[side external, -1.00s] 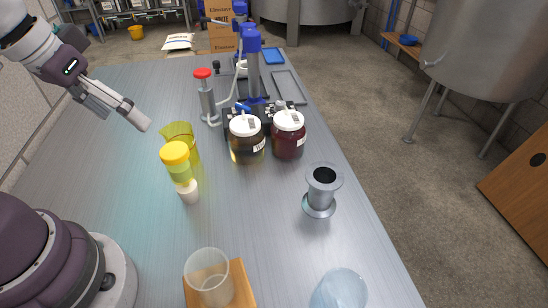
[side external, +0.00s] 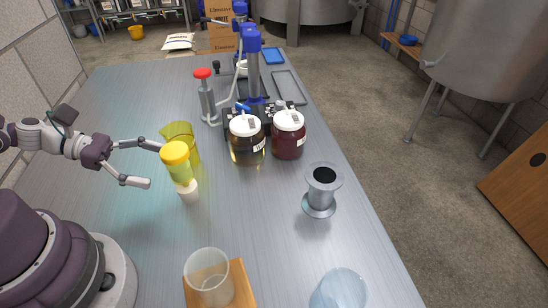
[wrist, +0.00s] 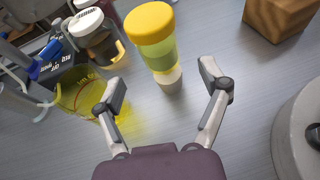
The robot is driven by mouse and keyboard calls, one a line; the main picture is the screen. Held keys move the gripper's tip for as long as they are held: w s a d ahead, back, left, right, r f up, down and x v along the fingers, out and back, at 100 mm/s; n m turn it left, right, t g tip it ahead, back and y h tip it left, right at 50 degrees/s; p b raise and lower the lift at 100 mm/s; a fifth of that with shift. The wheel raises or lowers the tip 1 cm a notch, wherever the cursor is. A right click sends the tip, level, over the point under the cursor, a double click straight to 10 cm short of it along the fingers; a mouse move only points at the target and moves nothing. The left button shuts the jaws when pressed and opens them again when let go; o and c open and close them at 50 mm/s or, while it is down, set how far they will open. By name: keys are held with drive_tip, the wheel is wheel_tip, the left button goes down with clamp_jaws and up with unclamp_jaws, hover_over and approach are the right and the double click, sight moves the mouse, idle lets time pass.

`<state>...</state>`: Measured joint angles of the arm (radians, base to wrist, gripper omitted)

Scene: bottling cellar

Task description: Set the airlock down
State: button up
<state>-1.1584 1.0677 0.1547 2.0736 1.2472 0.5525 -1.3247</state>
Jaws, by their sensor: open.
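The yellow-capped piece with a clear greenish body and pale foot looks like the airlock (side external: 179,167). It stands on the table and also shows in the wrist view (wrist: 157,45). My gripper (side external: 154,165) is open and empty, low over the table to its left in the side view. In the wrist view my gripper's fingers (wrist: 163,84) are spread wide, with the airlock just ahead of the gap between them. I cannot tell whether a finger touches it.
A yellow transparent jug (side external: 186,136) stands close behind the airlock. Two white-lidded jars (side external: 246,148) (side external: 288,144) stand to the right. A clear cup (side external: 208,275) sits on a wooden block (side external: 242,290) in front. A metal flanged piece (side external: 321,187) stands near the right edge. The table between is bare.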

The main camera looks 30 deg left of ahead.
sight(182, 172)
drive_tip(key=x, duration=0.5)
drive_tip(key=shift+w+d+f, duration=0.1)
drive_tip(key=shift+w+d, duration=0.05)
drive_tip(key=shift+d, duration=0.1)
drive_tip(key=c, duration=1.3)
